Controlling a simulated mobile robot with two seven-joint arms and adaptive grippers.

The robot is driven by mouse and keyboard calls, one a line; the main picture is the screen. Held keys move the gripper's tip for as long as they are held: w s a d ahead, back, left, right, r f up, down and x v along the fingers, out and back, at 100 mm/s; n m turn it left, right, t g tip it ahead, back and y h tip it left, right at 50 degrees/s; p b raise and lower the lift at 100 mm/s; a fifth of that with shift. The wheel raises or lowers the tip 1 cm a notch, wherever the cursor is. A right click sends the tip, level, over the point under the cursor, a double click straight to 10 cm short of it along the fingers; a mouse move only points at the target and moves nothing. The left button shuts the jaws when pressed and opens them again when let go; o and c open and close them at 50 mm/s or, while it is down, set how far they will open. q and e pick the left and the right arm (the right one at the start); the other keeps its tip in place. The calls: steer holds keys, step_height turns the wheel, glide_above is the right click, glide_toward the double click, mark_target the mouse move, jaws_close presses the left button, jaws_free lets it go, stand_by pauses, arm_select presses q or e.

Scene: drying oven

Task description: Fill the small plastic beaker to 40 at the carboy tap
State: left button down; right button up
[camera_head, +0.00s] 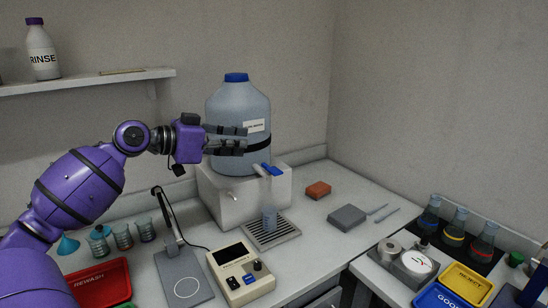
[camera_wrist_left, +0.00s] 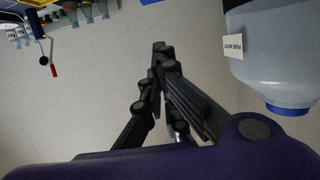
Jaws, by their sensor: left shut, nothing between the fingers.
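The carboy (camera_head: 232,102), a large translucent bluish bottle with a blue cap, stands on a white block (camera_head: 225,193). It also shows upside down at the right of the left wrist view (camera_wrist_left: 275,65). Its tap (camera_head: 268,169) has a blue handle and juts out at the front. The small plastic beaker (camera_head: 269,219) stands upright on the drip grate (camera_head: 285,233) below the tap; I cannot read its level. My left gripper (camera_head: 245,141) is in front of the carboy's body, above the tap, shut and empty; its fingertips meet in the wrist view (camera_wrist_left: 160,48). My right gripper is not in view.
A scale-like plate (camera_head: 183,287) with a stand and a cream instrument (camera_head: 241,273) stand in front. Several beakers (camera_head: 122,236) and a red tray (camera_head: 101,285) are at left. A sponge (camera_head: 318,190) and grey block (camera_head: 347,218) lie right. Flasks (camera_head: 456,224) and bins (camera_head: 468,284) occupy the right counter.

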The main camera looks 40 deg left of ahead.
arm_select(q)
glide_above(271, 170)
steer(key=s, duration=0.2)
step_height(271, 170, down, 2)
step_height(271, 170, down, 7)
steer(key=d+m+y, duration=0.1)
steer(key=d+m, duration=0.1)
steer(key=shift+s+d+f+m+t, duration=0.15)
steer(key=shift+d+m+t, duration=0.15)
steer(key=shift+d+m, duration=0.1)
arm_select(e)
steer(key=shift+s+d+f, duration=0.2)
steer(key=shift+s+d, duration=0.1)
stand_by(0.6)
